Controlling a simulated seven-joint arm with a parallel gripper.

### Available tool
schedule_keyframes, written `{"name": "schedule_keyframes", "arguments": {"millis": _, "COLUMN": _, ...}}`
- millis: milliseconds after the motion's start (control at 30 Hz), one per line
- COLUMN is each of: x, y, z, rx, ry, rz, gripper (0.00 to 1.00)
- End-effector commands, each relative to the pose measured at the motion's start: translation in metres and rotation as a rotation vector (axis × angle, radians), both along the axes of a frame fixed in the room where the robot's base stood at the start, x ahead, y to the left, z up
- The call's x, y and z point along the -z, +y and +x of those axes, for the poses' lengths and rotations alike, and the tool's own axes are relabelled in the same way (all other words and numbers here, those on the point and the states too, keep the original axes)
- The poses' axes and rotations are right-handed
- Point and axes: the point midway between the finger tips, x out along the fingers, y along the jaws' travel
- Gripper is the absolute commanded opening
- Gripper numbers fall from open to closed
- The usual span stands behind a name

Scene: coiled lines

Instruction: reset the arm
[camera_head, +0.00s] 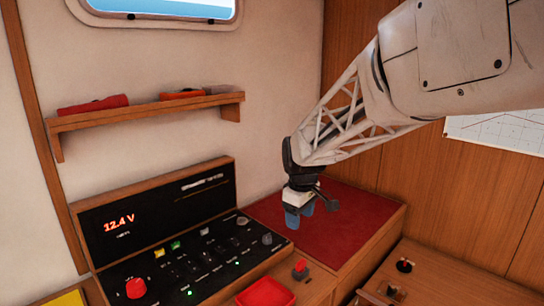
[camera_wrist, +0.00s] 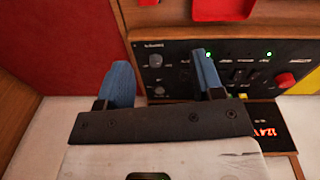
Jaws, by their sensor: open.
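My gripper (camera_head: 299,216) has blue fingers and hangs from my white arm in the head view, in front of the right end of the black switch panel and the red mat (camera_head: 335,222). In the wrist view my gripper (camera_wrist: 162,82) shows two blue fingers standing well apart with nothing between them. It is open and empty. I cannot tell from these views how high the fingertips are above the panel.
The switch panel (camera_head: 208,268) has knobs, a red knob (camera_head: 136,288) and a 12.4 V display (camera_head: 118,224). A red tray (camera_head: 266,293) lies in front. A wooden shelf (camera_head: 150,109) holds red items. The red mat is clear.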

Motion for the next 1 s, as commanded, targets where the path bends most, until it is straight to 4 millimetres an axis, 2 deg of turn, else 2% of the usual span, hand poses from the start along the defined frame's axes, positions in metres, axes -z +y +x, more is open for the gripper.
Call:
{"name": "schedule_keyframes", "arguments": {"millis": 33, "x": -0.007, "y": -0.008, "z": -0.014, "rx": 0.035, "ry": -0.009, "rz": 0.004, "gripper": 0.61}}
{"name": "schedule_keyframes", "arguments": {"millis": 200, "x": -0.022, "y": -0.029, "z": -0.058, "rx": 0.157, "ry": -0.029, "rz": 0.015, "gripper": 0.61}}
{"name": "schedule_keyframes", "arguments": {"millis": 500, "x": -0.036, "y": -0.061, "z": -0.137, "rx": 0.373, "ry": -0.065, "rz": 0.039, "gripper": 0.61}}
{"name": "schedule_keyframes", "arguments": {"millis": 767, "x": -0.037, "y": -0.083, "z": -0.206, "rx": 0.559, "ry": -0.095, "rz": 0.063, "gripper": 0.61}}
{"name": "schedule_keyframes", "arguments": {"millis": 1000, "x": -0.028, "y": -0.099, "z": -0.269, "rx": 0.728, "ry": -0.121, "rz": 0.090, "gripper": 0.61}}
